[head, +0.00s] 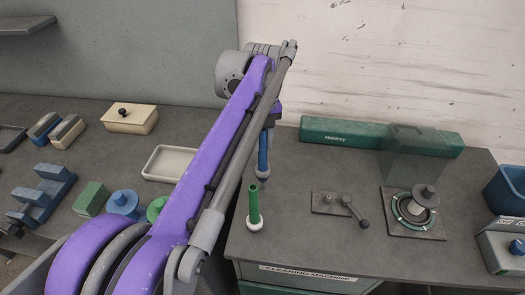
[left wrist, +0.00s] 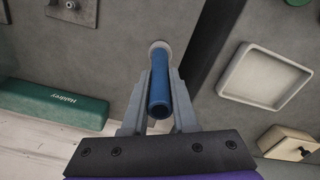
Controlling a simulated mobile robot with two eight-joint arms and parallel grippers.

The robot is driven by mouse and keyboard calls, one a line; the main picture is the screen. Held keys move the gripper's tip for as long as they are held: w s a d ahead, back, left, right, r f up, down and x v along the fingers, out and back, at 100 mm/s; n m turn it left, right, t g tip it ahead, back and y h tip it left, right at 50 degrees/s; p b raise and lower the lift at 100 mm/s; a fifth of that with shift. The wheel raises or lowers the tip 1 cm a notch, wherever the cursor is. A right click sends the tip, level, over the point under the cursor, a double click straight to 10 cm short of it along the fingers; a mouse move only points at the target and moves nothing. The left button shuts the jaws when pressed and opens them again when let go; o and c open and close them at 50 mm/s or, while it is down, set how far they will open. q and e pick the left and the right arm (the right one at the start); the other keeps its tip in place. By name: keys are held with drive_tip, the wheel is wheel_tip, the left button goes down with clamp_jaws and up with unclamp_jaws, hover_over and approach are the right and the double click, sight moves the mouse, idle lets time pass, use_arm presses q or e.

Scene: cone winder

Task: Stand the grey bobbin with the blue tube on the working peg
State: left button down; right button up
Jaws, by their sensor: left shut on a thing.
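My left gripper (head: 265,127) is shut on the blue tube (head: 263,150) of a bobbin, its arm reaching in from the left and bending down. The bobbin hangs upright with its grey base (head: 262,173) below, near the gap between the two benches; whether it touches anything is unclear. In the left wrist view the blue tube (left wrist: 160,95) sits between the two fingers, with the pale round base (left wrist: 160,46) beyond. At the right a square plate (head: 412,229) carries a teal-marked ring with a grey stepped cylinder (head: 424,197) in it. I cannot tell which part is the working peg. My right gripper is out of view.
A green tube on a white base (head: 254,212) stands close in front. A lever plate (head: 331,204), a clear panel (head: 412,155) and a long green box (head: 345,132) are on the right bench. A pale tray (head: 168,163) lies left of the bobbin.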

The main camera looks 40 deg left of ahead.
use_arm(q)
wheel_tip(320, 180, up, 6)
drive_tip(key=shift+r+p, duration=0.15)
drive_tip(key=shift+p, duration=0.7)
wheel_tip(320, 180, up, 5)
drive_tip(key=p, duration=0.4)
drive_tip(key=shift+r+p, duration=0.1)
drive_tip(key=shift+p, duration=0.2)
